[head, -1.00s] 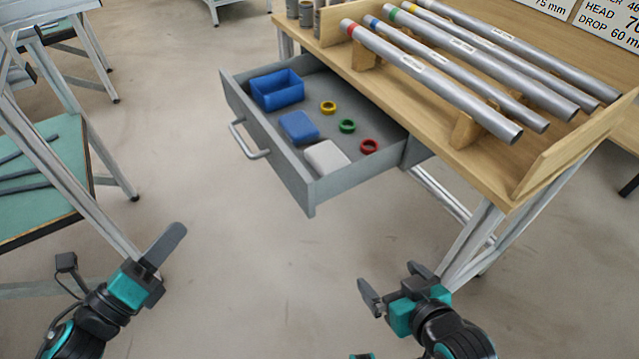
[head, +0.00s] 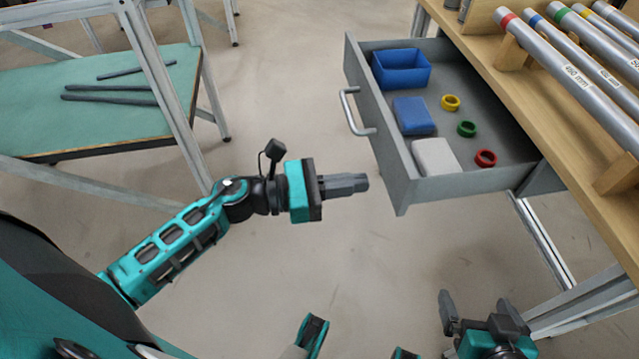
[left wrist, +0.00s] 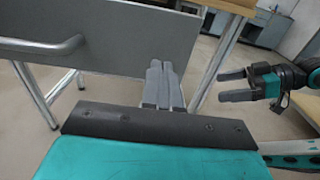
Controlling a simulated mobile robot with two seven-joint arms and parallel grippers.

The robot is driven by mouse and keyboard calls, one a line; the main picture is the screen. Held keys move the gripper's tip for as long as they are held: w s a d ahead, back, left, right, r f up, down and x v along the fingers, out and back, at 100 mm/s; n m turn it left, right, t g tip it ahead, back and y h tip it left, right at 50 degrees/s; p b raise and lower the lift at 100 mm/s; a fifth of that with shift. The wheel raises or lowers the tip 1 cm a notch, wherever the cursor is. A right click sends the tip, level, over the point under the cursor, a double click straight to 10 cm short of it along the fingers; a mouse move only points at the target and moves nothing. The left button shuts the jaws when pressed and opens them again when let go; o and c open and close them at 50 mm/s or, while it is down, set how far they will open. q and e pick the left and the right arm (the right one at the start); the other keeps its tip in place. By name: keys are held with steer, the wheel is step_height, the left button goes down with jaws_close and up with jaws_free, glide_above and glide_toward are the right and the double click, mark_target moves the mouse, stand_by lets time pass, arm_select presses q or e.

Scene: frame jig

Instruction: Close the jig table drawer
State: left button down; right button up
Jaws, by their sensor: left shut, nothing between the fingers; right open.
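The grey jig table drawer (head: 403,185) is pulled well out of the wooden-topped jig table (head: 520,84). Its metal bar handle (head: 352,113) is on the front panel. My left gripper (head: 366,183) is shut and empty. It points at the drawer front near its lower near corner; whether it touches cannot be told. In the left wrist view the drawer front (left wrist: 120,36) fills the upper left, with the handle (left wrist: 45,46) left of the shut fingers (left wrist: 158,66). My right gripper (head: 478,302) is open and empty, low and right, below the drawer.
The drawer holds a blue bin (head: 401,69), a blue block (head: 413,115), a white block (head: 435,157) and yellow, green and red rings. Several metal tubes (head: 572,82) lie on the table top. A green-topped stand (head: 100,115) is at left. The floor between is clear.

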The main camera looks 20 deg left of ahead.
mark_target(394, 178)
arm_select(q)
steer(key=shift+x, duration=2.2)
steer(key=shift+w, duration=0.1)
arm_select(e)
steer(key=shift+f, duration=0.1)
